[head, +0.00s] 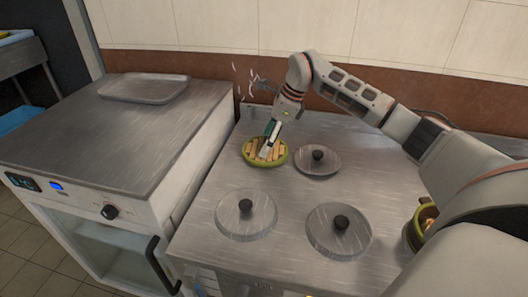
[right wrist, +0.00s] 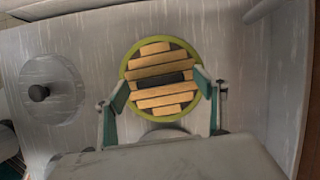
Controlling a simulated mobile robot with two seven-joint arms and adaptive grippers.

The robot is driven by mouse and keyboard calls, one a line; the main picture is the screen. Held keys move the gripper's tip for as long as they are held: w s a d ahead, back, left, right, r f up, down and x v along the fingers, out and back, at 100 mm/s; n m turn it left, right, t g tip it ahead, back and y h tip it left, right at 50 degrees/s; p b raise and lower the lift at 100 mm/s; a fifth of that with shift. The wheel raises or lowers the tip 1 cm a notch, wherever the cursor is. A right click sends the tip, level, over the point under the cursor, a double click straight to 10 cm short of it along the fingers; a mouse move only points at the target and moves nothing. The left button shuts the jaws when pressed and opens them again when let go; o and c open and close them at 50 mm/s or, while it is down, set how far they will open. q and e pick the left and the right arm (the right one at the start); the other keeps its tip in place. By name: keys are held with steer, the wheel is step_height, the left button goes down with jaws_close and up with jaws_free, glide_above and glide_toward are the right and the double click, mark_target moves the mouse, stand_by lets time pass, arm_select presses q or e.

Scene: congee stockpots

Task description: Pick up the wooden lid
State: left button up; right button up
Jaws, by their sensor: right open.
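The wooden lid (head: 250,153) is round, with wooden slats and a yellow-green rim, and sits at the back left of the steel top. In the right wrist view the lid (right wrist: 155,98) shows its slats and a dark bar across its middle. My right gripper (head: 266,150) is over the lid, pointing down. In the right wrist view the gripper (right wrist: 160,85) is open, its two fingers apart on either side of the lid's lower part. Whether the fingers touch the lid, I cannot tell. My left gripper is not in view.
Metal lids with black knobs sit in the steel top: one right of the wooden lid (head: 318,164), two in front (head: 232,222) (head: 325,240). A green-rimmed pot (head: 413,238) is partly hidden by my arm. A steel cabinet with a tray (head: 143,89) stands left, across a narrow gap.

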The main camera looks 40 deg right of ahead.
steer(key=shift+r, duration=0.15)
steer(key=c, duration=1.2)
steer(key=shift+r, duration=0.15)
